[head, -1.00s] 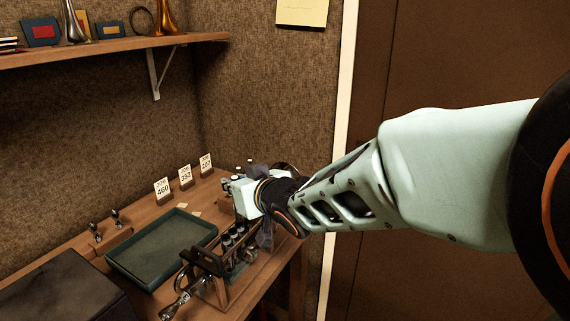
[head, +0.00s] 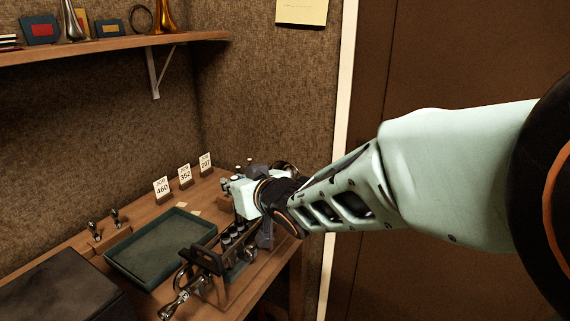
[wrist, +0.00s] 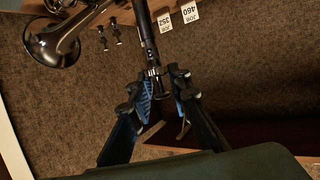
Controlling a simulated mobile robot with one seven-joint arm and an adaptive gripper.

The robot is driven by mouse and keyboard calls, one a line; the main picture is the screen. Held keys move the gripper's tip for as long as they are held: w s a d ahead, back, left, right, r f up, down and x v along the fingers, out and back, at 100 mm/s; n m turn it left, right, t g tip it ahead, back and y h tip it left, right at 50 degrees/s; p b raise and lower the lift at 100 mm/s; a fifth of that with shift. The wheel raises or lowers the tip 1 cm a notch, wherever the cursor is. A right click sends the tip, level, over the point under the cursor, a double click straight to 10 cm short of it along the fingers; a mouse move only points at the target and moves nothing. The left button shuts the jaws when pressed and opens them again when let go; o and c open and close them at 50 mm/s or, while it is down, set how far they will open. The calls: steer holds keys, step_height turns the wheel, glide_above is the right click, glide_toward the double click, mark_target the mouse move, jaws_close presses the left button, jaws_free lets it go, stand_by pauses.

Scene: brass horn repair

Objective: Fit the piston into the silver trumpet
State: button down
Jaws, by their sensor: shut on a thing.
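My gripper (wrist: 162,86) shows in the wrist view with its blue-padded fingers shut on the piston (wrist: 149,45). The piston is a long dark cylinder with small holes. It runs from between the fingertips to the top edge, where its far end is cut off. The flared bell of a silver horn, seemingly the silver trumpet (wrist: 57,42), is at the upper left, apart from the fingers. In the head view my gripper (head: 242,194) is over the right of the bench, and the piston is hidden there. I cannot tell whether the piston touches the trumpet.
Job cards (head: 185,175) stand along the back. A dark case (head: 60,287) fills the front left.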

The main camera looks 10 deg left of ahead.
mark_target(239, 217)
steer(key=shift+f+b, duration=4.35)
steer(key=shift+f, duration=0.45)
steer(key=c, duration=1.7)
jaws_free()
steer(key=shift+c, duration=0.2)
steer(key=shift+r, duration=0.1)
